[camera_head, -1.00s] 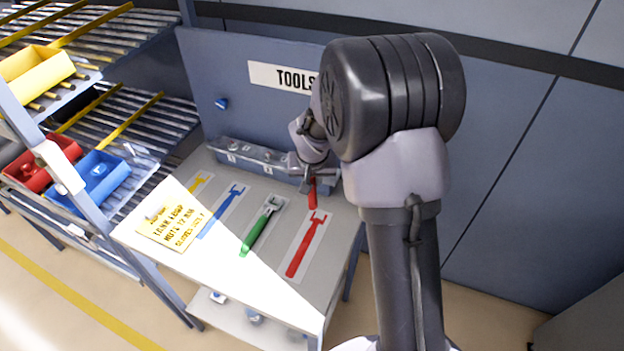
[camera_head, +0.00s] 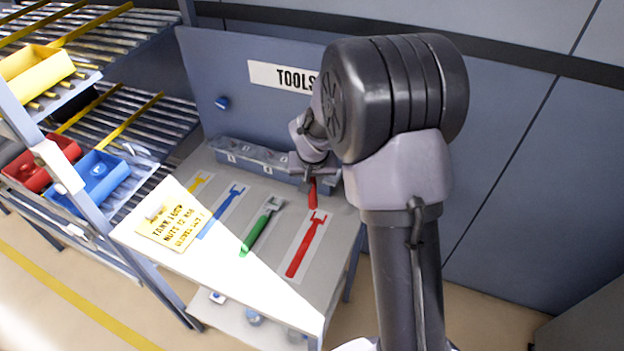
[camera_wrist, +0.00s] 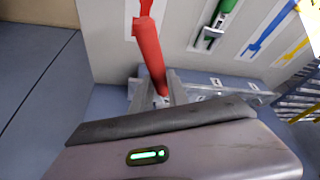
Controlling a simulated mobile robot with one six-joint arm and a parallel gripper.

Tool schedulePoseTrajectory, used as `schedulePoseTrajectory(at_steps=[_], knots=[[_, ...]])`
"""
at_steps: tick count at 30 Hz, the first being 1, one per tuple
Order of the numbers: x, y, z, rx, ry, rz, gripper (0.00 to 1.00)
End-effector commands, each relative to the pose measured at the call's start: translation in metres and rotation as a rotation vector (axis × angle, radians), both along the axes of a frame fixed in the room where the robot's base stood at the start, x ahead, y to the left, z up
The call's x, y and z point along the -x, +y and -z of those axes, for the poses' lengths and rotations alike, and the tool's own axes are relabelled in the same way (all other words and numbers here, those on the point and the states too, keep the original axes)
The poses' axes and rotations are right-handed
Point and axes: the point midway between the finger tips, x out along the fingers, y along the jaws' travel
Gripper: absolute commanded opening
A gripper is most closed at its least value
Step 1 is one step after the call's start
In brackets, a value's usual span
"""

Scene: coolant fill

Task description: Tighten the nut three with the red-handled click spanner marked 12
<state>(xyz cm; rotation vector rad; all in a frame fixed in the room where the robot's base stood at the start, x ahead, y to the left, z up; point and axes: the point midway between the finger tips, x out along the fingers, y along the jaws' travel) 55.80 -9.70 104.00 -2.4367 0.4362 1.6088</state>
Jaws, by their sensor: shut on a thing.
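The red-handled spanner (camera_head: 313,193) shows below my gripper (camera_head: 308,176) at the back right of the tool bench. In the wrist view the red handle (camera_wrist: 149,55) runs down to my gripper (camera_wrist: 160,95), which is shut on it. The jaws and my wrist hide the spanner's head, and I cannot read its marking. A grey fixture (camera_head: 262,158) with several small white labels lies along the back of the bench, close to my gripper; it also shows in the wrist view (camera_wrist: 215,84). I cannot make out which nut is number three.
A green-handled spanner (camera_head: 257,232) lies on the bench (camera_head: 268,282). Blue (camera_head: 221,212) and red (camera_head: 306,246) tool outlines flank it. A yellow note (camera_head: 173,228) lies at the left. A rack with a blue bin (camera_head: 97,178) and red bin (camera_head: 38,163) stands left.

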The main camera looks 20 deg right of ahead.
Motion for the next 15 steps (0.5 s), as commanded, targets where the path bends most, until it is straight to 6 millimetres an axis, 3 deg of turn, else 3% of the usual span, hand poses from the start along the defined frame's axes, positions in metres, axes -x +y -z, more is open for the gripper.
schedulePoseTrajectory(at_steps=[15], knots=[[-0.0001, 0.0001, 0.0053, 0.0, 0.0, 0.0, 0.0]])
